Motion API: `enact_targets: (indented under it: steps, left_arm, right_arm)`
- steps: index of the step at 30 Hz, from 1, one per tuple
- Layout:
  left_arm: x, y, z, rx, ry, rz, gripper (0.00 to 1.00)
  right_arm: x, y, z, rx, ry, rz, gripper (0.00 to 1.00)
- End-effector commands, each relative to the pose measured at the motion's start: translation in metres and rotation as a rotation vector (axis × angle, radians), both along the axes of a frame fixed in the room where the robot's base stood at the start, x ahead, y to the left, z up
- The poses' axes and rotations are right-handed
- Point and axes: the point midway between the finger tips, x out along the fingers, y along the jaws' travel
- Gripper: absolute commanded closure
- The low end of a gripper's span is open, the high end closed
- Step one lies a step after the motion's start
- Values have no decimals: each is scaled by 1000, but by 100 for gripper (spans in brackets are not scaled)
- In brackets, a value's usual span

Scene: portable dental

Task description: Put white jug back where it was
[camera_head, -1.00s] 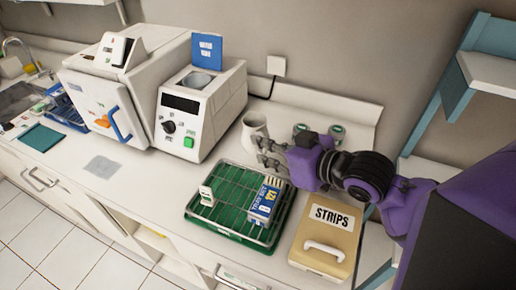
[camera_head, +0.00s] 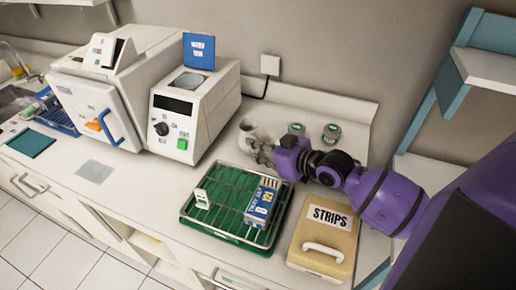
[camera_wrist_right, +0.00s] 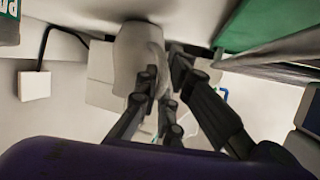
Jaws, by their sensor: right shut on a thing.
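The white jug (camera_head: 247,131) is at the back of the counter, just right of the white device with the blue sign. My right gripper (camera_head: 259,153) reaches in from the right and is shut on it. In the right wrist view the pale jug (camera_wrist_right: 138,52) shows between the dark fingers of the right gripper (camera_wrist_right: 165,75). The fingers hide part of the jug in the head view. I cannot tell whether its base touches the counter. My left gripper is not in view.
A green tray with a wire rack (camera_head: 222,228) holds a blue box (camera_head: 262,203) in front of the jug. Two green-lidded jars (camera_head: 330,133) stand behind my right arm. A tan STRIPS box (camera_head: 322,245) is at the right. The white device (camera_head: 195,115) is close at left.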

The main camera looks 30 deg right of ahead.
Motion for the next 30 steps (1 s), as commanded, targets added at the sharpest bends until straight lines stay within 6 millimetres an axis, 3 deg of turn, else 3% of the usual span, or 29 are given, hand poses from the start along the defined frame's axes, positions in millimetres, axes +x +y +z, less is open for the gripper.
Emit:
enact_targets:
  steps: [11,12,15,26,30]
  left_arm:
    - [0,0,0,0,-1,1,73]
    - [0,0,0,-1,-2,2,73]
    - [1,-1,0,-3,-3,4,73]
    - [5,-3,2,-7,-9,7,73]
    - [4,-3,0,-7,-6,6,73]
  right_arm:
    - [1,0,-2,0,-4,1,100]
    - [0,0,-3,0,-1,0,88]
    - [0,0,-3,-1,-3,1,75]
    - [0,0,1,-1,-5,0,74]
    - [-14,-7,5,-4,0,-1,74]
